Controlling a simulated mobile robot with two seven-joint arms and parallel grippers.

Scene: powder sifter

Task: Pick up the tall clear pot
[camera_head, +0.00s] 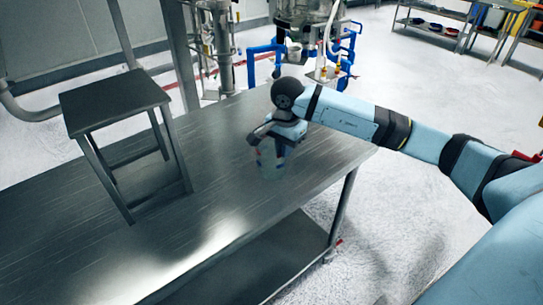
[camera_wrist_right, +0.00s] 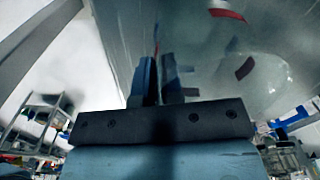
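The tall clear pot (camera_head: 269,165) stands on the metal table, near its right part. It is see-through and its outline is faint. My right gripper (camera_head: 272,138) is at the top of the pot, reaching in from the right. In the right wrist view, a clear curved surface, likely the pot (camera_wrist_right: 225,60), fills the middle and right, with red and blue marks on it. The fingers of my right gripper (camera_wrist_right: 158,82) show as two narrow upright shapes with a thin gap. I cannot tell whether they grip the pot's wall. My left gripper is not in view.
The metal table (camera_head: 60,240) is mostly bare, with a lower shelf (camera_head: 265,255). A dark stool-like stand (camera_head: 115,100) rises at the left of the table. Machinery with blue pipes (camera_head: 262,55) stands behind. Shelves with bins (camera_head: 435,28) are far right.

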